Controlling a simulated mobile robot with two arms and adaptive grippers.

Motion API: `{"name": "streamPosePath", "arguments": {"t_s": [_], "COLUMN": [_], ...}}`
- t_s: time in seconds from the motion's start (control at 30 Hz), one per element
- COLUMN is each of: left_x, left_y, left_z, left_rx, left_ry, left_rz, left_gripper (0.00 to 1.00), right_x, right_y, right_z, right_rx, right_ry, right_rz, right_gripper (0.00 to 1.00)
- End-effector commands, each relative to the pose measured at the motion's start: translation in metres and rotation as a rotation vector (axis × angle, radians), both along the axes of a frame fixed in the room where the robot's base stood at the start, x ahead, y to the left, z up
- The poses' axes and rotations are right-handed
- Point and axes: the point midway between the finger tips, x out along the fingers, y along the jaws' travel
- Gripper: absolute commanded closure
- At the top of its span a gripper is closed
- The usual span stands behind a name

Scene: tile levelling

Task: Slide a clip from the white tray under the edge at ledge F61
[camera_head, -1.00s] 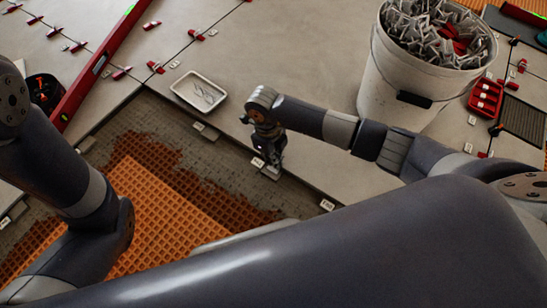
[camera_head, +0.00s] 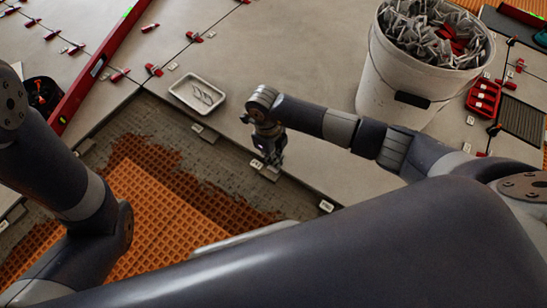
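The white tray (camera_head: 176,93) lies on the grey tile near the ledge, with a few pale clips (camera_head: 204,94) in it. My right gripper (camera_head: 273,168) points down at the tile's front edge, beside a small white label (camera_head: 256,163) whose text is too small to read surely. A light grey piece shows at its fingertips; I cannot tell whether it is held or whether the fingers are open. My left gripper is out of view; only the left arm shows at the left. I cannot make out which label reads F61.
A white bucket (camera_head: 387,78) full of clips stands at the upper right, beside a red tray (camera_head: 484,98). A long red level (camera_head: 92,72) lies at the left. Orange matting (camera_head: 160,215) covers the lower floor. The tile between tray and bucket is clear.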

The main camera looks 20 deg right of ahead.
Motion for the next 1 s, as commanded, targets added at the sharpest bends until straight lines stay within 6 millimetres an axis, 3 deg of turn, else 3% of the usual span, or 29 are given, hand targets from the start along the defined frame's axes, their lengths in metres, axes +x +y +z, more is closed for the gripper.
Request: {"name": "streamPosePath", "arguments": {"t_s": [0.23,0.37,0.77,1.0], "left_x": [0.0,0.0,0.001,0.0], "left_y": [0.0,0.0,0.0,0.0], "left_z": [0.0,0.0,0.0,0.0], "left_rx": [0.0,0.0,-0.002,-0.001], "left_ry": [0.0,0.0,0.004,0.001], "left_rz": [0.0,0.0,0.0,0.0], "left_gripper": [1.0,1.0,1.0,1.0], "right_x": [0.001,0.001,0.002,0.007], "right_y": [-0.001,-0.001,0.0,0.003], "right_z": [0.0,0.0,0.004,0.045], "right_rx": [-0.002,-0.002,0.0,0.001], "right_ry": [-0.001,-0.001,-0.002,-0.007], "right_rz": [-0.001,-0.001,0.0,0.0], "right_gripper": [1.0,0.72,0.72,0.72]}}
